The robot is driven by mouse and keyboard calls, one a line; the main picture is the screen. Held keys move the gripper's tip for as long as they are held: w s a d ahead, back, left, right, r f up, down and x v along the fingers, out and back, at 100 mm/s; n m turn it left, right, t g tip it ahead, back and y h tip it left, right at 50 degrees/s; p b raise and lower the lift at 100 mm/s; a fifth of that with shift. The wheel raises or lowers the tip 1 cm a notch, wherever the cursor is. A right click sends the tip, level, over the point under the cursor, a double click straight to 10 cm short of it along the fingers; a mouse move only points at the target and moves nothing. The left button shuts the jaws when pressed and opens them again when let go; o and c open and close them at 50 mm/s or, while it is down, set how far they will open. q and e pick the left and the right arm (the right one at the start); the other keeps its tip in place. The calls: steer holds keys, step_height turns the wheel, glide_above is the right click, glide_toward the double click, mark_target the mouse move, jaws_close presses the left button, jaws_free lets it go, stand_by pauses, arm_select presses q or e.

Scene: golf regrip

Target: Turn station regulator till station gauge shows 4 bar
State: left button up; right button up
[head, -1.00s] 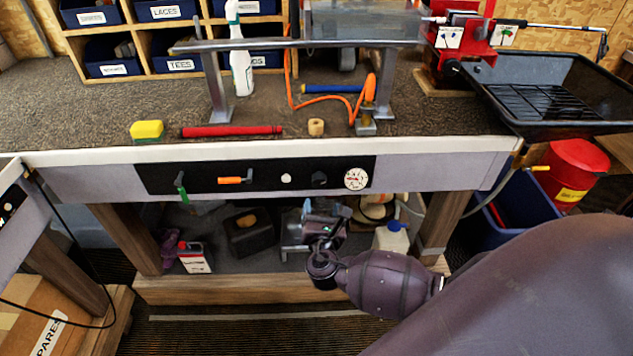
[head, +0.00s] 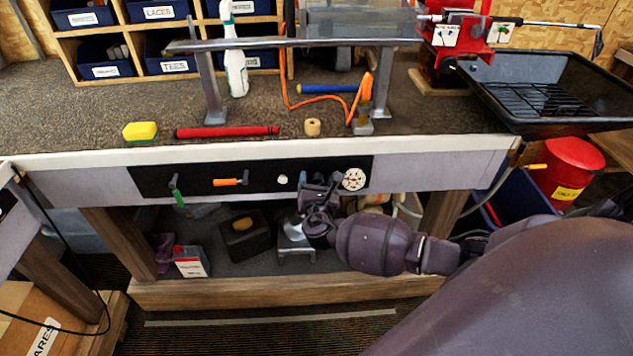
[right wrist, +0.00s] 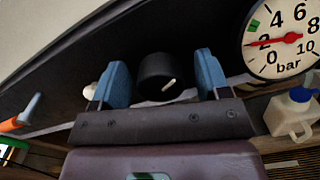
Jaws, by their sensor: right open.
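The station regulator is a black round knob (right wrist: 160,72) with a white pointer mark, on the black panel (head: 150,181) at the bench front. In the right wrist view it sits between the two blue fingers of my right gripper (right wrist: 162,78), which is open, with a visible gap on each side. In the head view my right gripper (head: 320,181) is in front of the panel and hides the knob. The station gauge (right wrist: 282,42), a white dial with a red needle, reads about 2 bar. It also shows in the head view (head: 354,179), right of the gripper.
On the panel left of the gripper are a white button (head: 282,179), an orange handle (head: 225,182) and a green-tipped lever (head: 178,193). The bench's white front edge (head: 250,152) runs above the panel.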

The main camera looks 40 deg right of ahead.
steer(key=c, duration=0.9)
steer(key=shift+m, duration=0.3)
